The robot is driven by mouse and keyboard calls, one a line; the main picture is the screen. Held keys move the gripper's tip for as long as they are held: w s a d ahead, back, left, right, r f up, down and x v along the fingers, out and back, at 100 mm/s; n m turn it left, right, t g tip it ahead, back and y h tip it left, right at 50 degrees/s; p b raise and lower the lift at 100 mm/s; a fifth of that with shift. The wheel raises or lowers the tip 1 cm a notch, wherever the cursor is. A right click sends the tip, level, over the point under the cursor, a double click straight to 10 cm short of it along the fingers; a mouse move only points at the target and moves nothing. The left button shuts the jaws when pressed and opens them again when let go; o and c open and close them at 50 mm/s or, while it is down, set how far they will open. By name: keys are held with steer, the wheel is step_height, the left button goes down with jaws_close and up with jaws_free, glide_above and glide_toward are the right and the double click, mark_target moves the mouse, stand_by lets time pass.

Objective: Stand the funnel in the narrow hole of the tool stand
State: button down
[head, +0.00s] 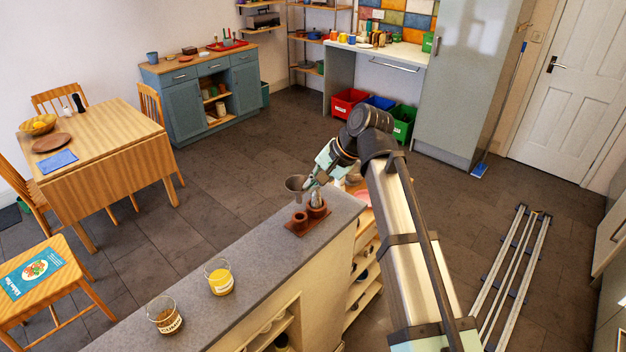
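The grey funnel (296,184) is in the air, wide mouth up, above the left part of the tool stand. The reddish-brown tool stand (296,231) rests on the grey counter. It has a smaller holder (299,219) at left and a larger holder (318,211) at right. A grey utensil (316,197) shows in the larger holder. My gripper (307,184) is at the funnel's right side and appears shut on it. The fingertips are small and partly hidden. The funnel's lower end looks apart from the stand.
The grey counter (255,247) also bears a glass container with yellow contents (220,282) and one with brown contents (166,316), both nearer and to the left. The counter between them and the stand is clear. A pinkish item (363,198) shows partly behind my arm.

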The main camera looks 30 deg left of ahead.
steer(key=shift+f+b, duration=1.05)
steer(key=shift+f, duration=2.55)
steer(key=c, duration=1.2)
jaws_free()
steer(key=shift+c, duration=0.2)
steer(key=v, duration=1.2)
